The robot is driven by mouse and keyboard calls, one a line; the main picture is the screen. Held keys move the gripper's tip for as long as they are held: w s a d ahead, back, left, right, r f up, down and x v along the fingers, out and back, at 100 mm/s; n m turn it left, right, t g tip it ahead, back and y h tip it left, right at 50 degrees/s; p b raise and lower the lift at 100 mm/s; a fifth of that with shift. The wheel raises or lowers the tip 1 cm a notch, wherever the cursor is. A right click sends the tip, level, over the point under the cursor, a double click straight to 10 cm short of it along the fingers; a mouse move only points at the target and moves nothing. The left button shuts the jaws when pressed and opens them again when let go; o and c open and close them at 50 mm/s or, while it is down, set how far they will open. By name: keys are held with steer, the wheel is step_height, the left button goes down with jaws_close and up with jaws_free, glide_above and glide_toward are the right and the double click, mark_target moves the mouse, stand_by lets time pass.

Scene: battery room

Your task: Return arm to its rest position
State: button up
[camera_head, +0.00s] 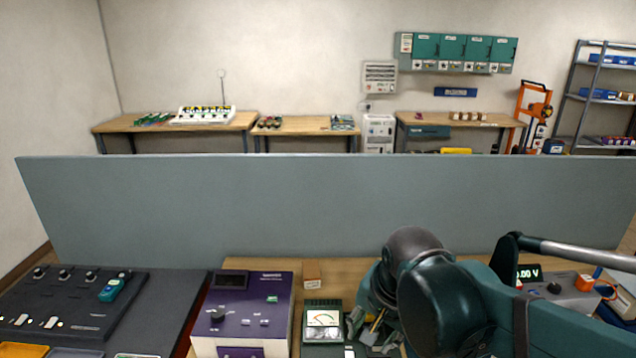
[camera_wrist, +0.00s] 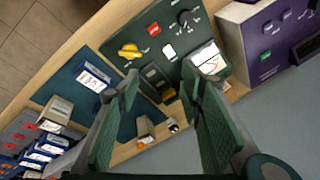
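My gripper (camera_wrist: 160,88) shows in the wrist view with its two green-padded fingers spread apart and nothing held between them. It points down over a bench with a dark green instrument panel (camera_wrist: 178,28) beyond the fingertips. My arm fills the lower right of the head view, bent over the bench.
The purple device (camera_head: 243,308) and black panel (camera_head: 65,300) stand left of my arm. A green meter (camera_head: 322,322) is close beside it. A grey display unit (camera_head: 560,290) stands at right. A grey partition (camera_head: 300,205) runs behind the bench. Blue-labelled boxes (camera_wrist: 93,78) lie left of my fingers.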

steer(key=s+d+r+n+t, duration=0.2)
steer(key=s+d+n, duration=0.3)
steer(key=d, duration=0.5)
steer(key=shift+r+n+t+h, duration=0.25)
steer(key=shift+n+t+h, duration=0.15)
steer(key=shift+n+t, duration=0.6)
steer(key=shift+d, duration=0.1)
stand_by(1.9)
